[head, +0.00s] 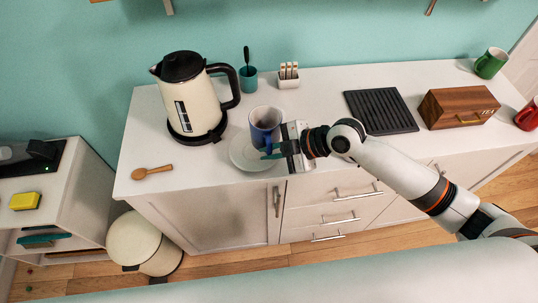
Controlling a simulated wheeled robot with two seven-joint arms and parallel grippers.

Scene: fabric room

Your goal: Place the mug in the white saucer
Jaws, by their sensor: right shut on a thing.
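The blue mug (264,122) is upright over the white saucer (243,153) on the counter. I cannot tell whether its base touches the saucer. My right gripper (275,150) comes in from the right and is shut on the mug at its near right side; the fingers cover part of it. The mug's handle is partly hidden by the gripper. My left gripper is not in view.
A cream kettle (193,104) stands left of the saucer. Behind are a teal cup (249,80) and a small white rack (289,77). A wooden spoon (152,172) lies at the front left. A black ribbed mat (380,111) and wooden box (457,106) are right.

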